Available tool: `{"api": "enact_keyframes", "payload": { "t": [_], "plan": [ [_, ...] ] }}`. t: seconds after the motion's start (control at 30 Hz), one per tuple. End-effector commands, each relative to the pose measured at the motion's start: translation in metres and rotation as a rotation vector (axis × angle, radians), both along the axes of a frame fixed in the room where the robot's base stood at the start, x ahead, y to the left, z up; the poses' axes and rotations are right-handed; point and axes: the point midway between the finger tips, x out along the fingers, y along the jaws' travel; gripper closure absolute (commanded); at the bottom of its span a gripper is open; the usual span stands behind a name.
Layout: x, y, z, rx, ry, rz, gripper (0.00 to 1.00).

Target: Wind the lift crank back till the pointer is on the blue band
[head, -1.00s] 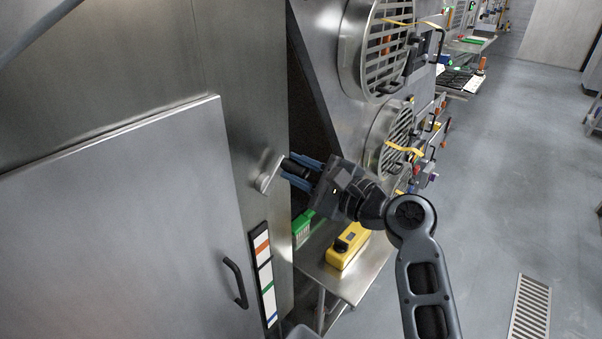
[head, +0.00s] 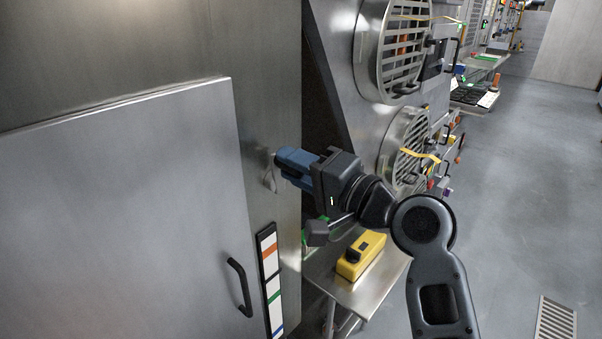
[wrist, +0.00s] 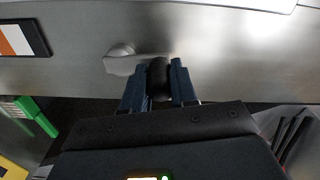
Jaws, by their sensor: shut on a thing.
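The lift crank (head: 268,176) is a short silver arm on the steel cabinet wall. In the wrist view the crank arm (wrist: 122,62) runs from its round hub to a black handle (wrist: 158,80). My gripper (head: 281,164) has blue fingers shut on that handle; in the wrist view a finger (wrist: 158,70) shows on each side of it. The upright scale (head: 269,286), lower on the cabinet, is a black-framed white strip with orange, green and blue bands. I cannot make out a pointer on it. The scale's upper end also shows in the wrist view (wrist: 22,40).
A cabinet door with a black handle (head: 239,287) is left of the scale. A yellow device (head: 361,256) stands on a steel side table (head: 345,292) below my gripper. Round grilles (head: 392,50) line the machine at right. The floor (head: 520,190) at right is open.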

Motion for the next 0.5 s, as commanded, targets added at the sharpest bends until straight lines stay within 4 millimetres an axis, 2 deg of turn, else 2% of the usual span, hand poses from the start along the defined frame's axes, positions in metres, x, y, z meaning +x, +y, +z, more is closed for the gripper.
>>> {"api": "enact_keyframes", "payload": {
  "t": [0.03, 0.5],
  "plan": [
    [-0.003, 0.002, -0.005, -0.028, -0.034, 0.003, 1.00],
    [-0.019, 0.015, -0.014, -0.303, -0.385, 0.002, 1.00]
  ]
}}
